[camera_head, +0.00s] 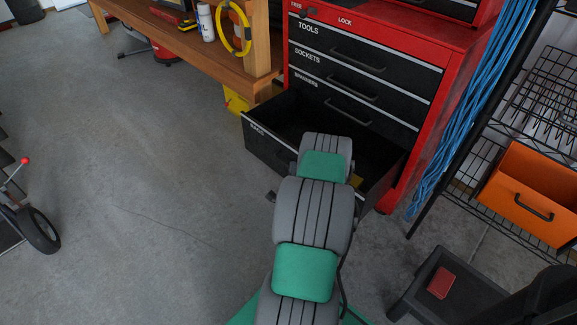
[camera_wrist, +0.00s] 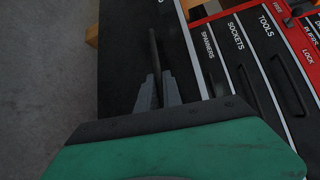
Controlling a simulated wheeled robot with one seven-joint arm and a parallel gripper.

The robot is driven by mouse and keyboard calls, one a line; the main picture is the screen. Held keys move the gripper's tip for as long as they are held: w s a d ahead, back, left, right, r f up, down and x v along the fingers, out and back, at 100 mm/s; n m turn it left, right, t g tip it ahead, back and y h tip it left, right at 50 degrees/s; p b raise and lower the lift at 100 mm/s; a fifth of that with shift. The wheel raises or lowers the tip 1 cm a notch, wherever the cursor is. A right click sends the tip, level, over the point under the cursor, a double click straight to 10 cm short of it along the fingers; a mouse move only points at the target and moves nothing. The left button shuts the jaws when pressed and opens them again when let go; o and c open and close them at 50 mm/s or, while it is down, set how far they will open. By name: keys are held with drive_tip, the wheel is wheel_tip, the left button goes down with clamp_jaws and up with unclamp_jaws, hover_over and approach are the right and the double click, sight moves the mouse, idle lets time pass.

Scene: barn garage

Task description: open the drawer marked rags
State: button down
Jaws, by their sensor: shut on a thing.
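The drawer marked RAGS (camera_head: 265,148) is the bottom drawer of the red tool cabinet (camera_head: 440,110). In the wrist view the black drawer front (camera_wrist: 120,60) fills the middle left. My gripper (camera_wrist: 157,92) is shut on the drawer's dark bar handle (camera_wrist: 153,48). The head view hides my fingers behind my arm.
The drawers marked TOOLS (camera_head: 355,50), SOCKETS (camera_head: 335,80) and SPANNERS (camera_head: 340,105) above are shut. A wooden workbench (camera_head: 215,65) stands left. A wire rack with an orange bin (camera_head: 530,190) and a black stool (camera_head: 450,290) stand right.

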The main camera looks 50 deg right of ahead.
drive_tip(key=shift+a, duration=0.25)
drive_tip(key=c, duration=1.8)
unclamp_jaws()
drive_tip(key=shift+w, duration=0.1)
drive_tip(key=b+v, duration=0.1)
drive_tip(key=v, duration=0.6)
drive_tip(key=shift+s+a, duration=0.3)
